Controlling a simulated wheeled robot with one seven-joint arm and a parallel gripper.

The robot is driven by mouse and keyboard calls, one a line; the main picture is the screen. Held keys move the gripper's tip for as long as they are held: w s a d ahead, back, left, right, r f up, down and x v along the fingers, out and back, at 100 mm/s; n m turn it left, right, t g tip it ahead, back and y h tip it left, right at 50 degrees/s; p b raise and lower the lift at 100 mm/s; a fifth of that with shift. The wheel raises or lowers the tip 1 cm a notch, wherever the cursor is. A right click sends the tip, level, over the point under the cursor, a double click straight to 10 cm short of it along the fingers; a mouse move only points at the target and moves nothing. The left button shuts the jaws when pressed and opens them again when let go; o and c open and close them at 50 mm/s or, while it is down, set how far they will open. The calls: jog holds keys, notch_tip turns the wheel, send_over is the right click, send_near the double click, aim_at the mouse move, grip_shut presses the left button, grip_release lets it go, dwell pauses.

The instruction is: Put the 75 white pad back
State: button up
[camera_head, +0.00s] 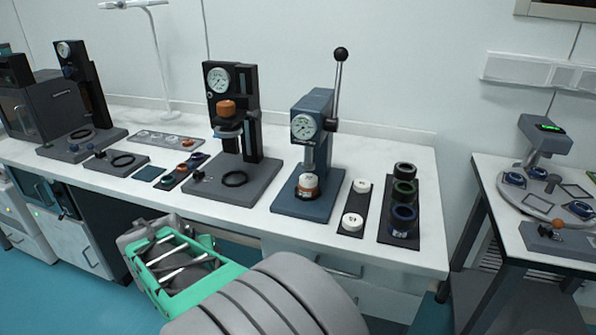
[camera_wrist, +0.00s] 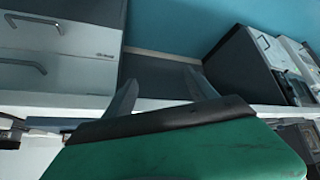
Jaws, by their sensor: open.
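Two white pads lie on a narrow black tray: a larger one (camera_head: 352,222) at the near end and a smaller one (camera_head: 361,185) at the far end. Another white piece with an orange-brown band (camera_head: 307,186) sits on the base of the blue lever press (camera_head: 318,150), under its ram. The markings are too small to read, so I cannot tell which is the 75 pad. My gripper (camera_wrist: 161,92) is open and empty, its two fingers apart in the wrist view. In the head view its green body is in front of the bench, away from the pads.
Right of the pad tray, a black tray holds dark, green and blue rings (camera_head: 404,190). A black press (camera_head: 235,140) stands left of the blue one. The bench's front edge and drawers are beside my gripper. Another table (camera_head: 510,205) stands at the right, across a gap.

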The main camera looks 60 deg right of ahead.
jog(key=shift+o, duration=0.6)
jog(key=s+d+r+m+h, duration=0.1)
jog(key=d, duration=0.3)
jog(key=s+d+r+m+g+h+p, duration=0.1)
jog(key=d+r, duration=0.1)
jog(key=d, duration=0.2)
jog(key=s+d+r+m+h, duration=0.1)
jog(key=d, duration=0.2)
jog(key=shift+d+r+m+g, duration=0.2)
jog(key=shift+d+m+g, duration=0.1)
jog(key=shift+d+m, duration=0.1)
jog(key=m+g+h+p, duration=0.2)
jog(key=m+g+h, duration=0.1)
jog(key=m+h, duration=0.15)
send_near(308, 178)
jog(key=shift+w+d+f, duration=0.15)
jog(key=shift+d+f, duration=0.3)
jog(key=shift+d, duration=0.15)
jog(key=x, duration=0.4)
jog(key=p+x, duration=0.1)
jog(key=x, duration=0.3)
jog(key=shift+s+r, duration=0.15)
jog(key=shift+s, duration=0.1)
jog(key=shift+a, duration=0.1)
jog(key=c, duration=1.6)
jog(key=shift+r, duration=0.15)
